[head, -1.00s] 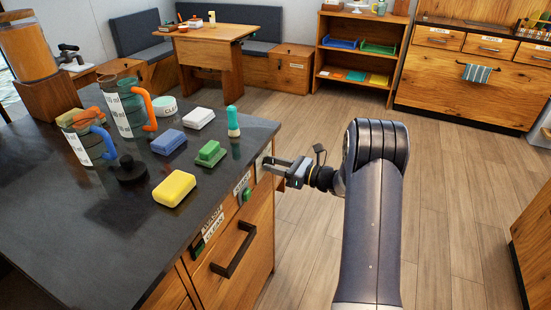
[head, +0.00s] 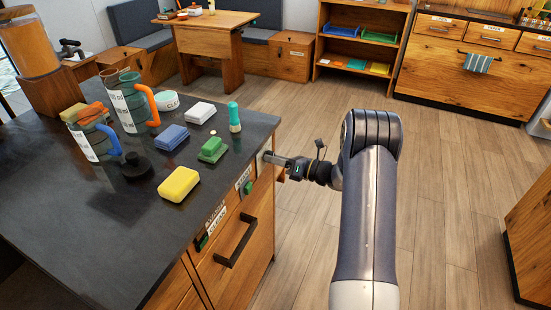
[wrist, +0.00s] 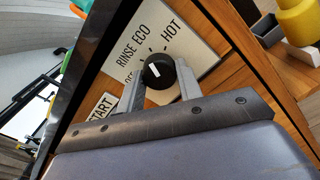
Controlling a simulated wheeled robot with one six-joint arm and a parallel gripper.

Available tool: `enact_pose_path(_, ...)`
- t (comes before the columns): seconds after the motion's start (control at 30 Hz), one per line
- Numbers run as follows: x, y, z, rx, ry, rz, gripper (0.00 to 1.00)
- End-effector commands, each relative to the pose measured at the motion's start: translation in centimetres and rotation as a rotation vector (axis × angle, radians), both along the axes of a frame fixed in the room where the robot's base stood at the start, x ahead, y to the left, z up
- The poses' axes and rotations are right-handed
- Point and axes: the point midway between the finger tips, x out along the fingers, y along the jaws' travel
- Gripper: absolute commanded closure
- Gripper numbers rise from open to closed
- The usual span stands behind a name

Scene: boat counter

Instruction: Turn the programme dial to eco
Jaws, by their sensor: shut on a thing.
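The programme dial (wrist: 158,72) is a round black knob with a white pointer mark. It sits on a pale label plate (wrist: 186,38) reading RINSE, ECO and HOT, with another word partly hidden by a finger. The white mark lies on the knob's left part; I cannot tell exactly which word it points at. My gripper (wrist: 159,88) has a finger on each side of the knob and is shut on it. In the head view my gripper (head: 270,158) reaches the counter's front face from the right and hides the dial.
A START label (wrist: 92,115) is beside the plate. Below the counter edge are a green button (head: 247,188) and a drawer handle (head: 236,241). On the countertop stand a yellow sponge (head: 179,184), a green block (head: 213,150) and jugs.

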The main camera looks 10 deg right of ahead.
Motion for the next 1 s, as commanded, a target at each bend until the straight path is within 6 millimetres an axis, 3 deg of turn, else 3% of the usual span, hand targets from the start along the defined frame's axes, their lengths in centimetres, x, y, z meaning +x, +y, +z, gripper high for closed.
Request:
enact_pose_path(0.27, 0.0, 0.0, 0.0, -0.001, 0.000, -0.001, 0.89)
enact_pose_path(0.3, 0.0, 0.0, 0.0, -0.001, 0.000, -0.001, 0.63)
enact_pose_path(0.53, 0.0, 0.0, 0.0, -0.001, 0.000, -0.001, 0.44)
enact_pose_path(0.83, -0.2, -0.4, 0.0, -0.001, -0.001, -0.002, 0.44)
enact_pose_path(1.0, -1.6, -2.4, -0.1, -0.001, 0.000, -0.004, 0.44)
